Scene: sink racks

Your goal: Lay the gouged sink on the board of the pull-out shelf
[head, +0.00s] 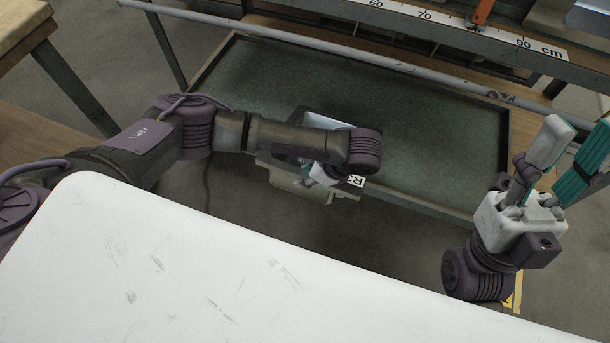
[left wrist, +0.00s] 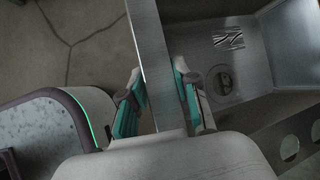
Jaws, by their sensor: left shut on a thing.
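A metal sink (left wrist: 285,45) fills the right of the left wrist view, with a round drain (left wrist: 222,82) and a patch of dark slanting marks on its inside. My left gripper (left wrist: 158,100) is shut on the sink's flat rim, one teal pad on each side. In the head view my left arm mostly hides the sink (head: 328,121), which shows at the front edge of the pull-out shelf. The shelf's green board (head: 430,125) is otherwise bare. I cannot tell whether the sink touches it. My right gripper (head: 577,142) is open and empty, right of the shelf.
A grey rail (head: 350,60) crosses above the shelf, with a centimetre scale (head: 430,18) behind it. A wooden-topped bench (head: 20,22) stands at the left. The board has free room on both sides of the sink.

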